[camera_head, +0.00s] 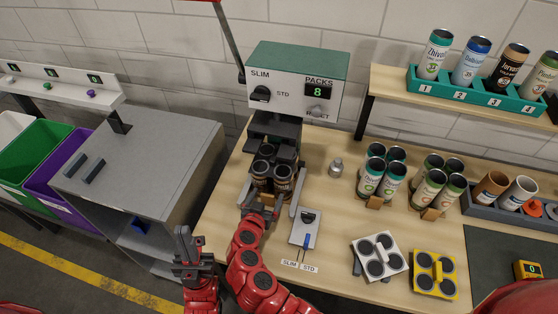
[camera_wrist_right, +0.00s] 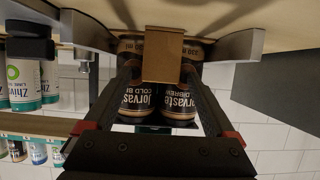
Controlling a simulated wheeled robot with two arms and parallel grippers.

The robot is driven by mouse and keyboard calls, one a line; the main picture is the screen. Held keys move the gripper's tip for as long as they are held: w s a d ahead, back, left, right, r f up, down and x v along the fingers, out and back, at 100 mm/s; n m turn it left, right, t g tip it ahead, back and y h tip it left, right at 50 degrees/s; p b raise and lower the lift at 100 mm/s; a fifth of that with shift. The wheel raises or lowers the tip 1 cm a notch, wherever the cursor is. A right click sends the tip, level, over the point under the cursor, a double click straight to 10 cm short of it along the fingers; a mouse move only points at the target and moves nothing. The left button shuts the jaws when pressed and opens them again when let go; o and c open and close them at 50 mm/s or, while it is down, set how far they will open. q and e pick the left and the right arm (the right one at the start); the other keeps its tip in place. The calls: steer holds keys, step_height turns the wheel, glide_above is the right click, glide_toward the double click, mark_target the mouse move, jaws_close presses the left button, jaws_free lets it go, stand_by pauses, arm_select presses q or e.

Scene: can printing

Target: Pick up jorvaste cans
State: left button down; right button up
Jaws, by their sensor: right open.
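A pack of dark jorvaste cans (camera_head: 262,170) stands in the machine's bay between two grey guides in the head view. Its label reads Jorvaste upside down in the right wrist view (camera_wrist_right: 137,98). A brown tab (camera_wrist_right: 162,55) sits at the front of the pack. My right gripper (camera_head: 264,209) is at the front of the pack, its open fingers on either side of the tab and the near cans; contact is not clear. My left gripper (camera_head: 190,243) is empty, left of the table, away from the cans; its finger gap is hard to see.
The machine (camera_head: 293,80) with a dial and a display of 8 stands behind. Zhivo can packs (camera_head: 370,180) stand to the right. White (camera_head: 380,256) and yellow (camera_head: 435,273) can holders lie at front right. A grey cabinet (camera_head: 145,160) stands left.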

steer(key=shift+s+a+r, duration=0.2)
steer(key=shift+s+r, duration=0.1)
steer(key=shift+s, duration=0.25)
steer(key=shift+c, duration=1)
steer(key=shift+w+d+f, duration=0.1)
steer(key=shift+w+f, duration=0.05)
steer(key=shift+w, duration=0.05)
steer(key=c, duration=0.5)
steer(key=shift+s, duration=0.1)
jaws_close()
